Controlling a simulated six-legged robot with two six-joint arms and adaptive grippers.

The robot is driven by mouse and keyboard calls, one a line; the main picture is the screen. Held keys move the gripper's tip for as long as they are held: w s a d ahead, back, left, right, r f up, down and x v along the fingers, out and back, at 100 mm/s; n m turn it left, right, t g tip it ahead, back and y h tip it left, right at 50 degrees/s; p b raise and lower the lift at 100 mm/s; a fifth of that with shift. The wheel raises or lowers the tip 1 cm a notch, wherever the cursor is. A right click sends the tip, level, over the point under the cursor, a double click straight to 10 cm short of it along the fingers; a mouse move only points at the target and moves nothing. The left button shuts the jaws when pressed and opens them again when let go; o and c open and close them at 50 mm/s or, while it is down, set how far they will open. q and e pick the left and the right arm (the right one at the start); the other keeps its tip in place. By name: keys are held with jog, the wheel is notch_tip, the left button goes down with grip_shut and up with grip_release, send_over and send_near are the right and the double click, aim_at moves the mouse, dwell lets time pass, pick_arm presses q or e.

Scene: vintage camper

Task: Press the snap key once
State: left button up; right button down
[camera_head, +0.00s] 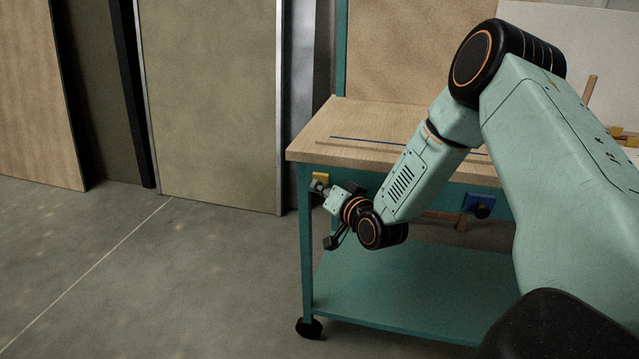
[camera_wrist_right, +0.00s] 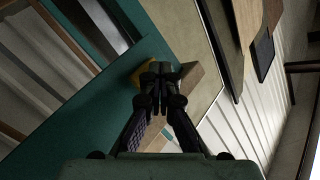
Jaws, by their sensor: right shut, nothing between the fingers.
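A small yellow plate (camera_head: 321,177) is on the front rail of the workbench, near its left leg. It may be the base of the snap key; I cannot make out a key on it. My right gripper (camera_head: 319,187) is at this plate and covers part of it. In the right wrist view, the yellow piece (camera_wrist_right: 137,76) shows just behind and left of the shut, empty fingertips (camera_wrist_right: 158,68). I cannot tell whether they touch it. My left gripper is not in view.
The workbench has a wooden top (camera_head: 325,130) and a teal lower shelf (camera_head: 400,290). A blue plate with a black knob (camera_head: 482,211) is on its front rail to the right. Tall panels (camera_head: 215,100) stand behind. The floor (camera_head: 150,270) at left is clear.

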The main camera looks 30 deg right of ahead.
jog(key=shift+s+a, duration=0.6)
jog(key=shift+a, duration=0.15)
jog(key=s+a, duration=0.3)
jog(key=shift+s+a+p, duration=0.15)
jog(key=shift+a+p, duration=0.2)
jog(key=shift+a, duration=0.05)
dwell(0.9)
